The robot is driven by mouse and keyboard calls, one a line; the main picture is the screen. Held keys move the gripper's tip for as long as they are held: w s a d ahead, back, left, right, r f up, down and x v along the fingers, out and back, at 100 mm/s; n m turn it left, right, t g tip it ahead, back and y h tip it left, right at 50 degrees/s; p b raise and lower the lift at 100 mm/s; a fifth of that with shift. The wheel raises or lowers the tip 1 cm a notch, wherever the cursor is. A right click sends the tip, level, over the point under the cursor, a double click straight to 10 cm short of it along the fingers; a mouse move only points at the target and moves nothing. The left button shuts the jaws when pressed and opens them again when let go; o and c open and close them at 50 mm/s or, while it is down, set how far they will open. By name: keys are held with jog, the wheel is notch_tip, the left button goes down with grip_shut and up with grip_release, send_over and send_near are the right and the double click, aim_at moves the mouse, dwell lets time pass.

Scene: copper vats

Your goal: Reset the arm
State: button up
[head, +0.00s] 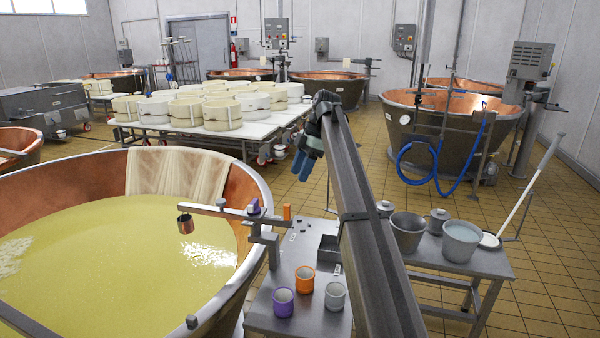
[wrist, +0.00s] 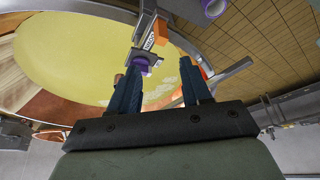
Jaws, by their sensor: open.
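My arm rises from the bottom of the head view, and my gripper (head: 306,170) hangs from its far end, fingers pointing down. In the head view it shows in front of the cheese table and above the small grey worktable (head: 262,318). In the wrist view the two dark blue fingers of my gripper (wrist: 160,82) stand apart with nothing between them. The gripper is open and empty. Part of the worktable is hidden behind my arm.
A copper vat (head: 262,185) of yellow liquid fills the left, with a bracket (head: 222,211) on its rim. Purple (head: 283,302), orange (head: 305,279) and grey (head: 335,296) cups stand on the worktable. Buckets (head: 462,241) stand right of my arm. Cheese moulds (head: 220,113) are behind.

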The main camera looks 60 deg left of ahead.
dwell(0.4)
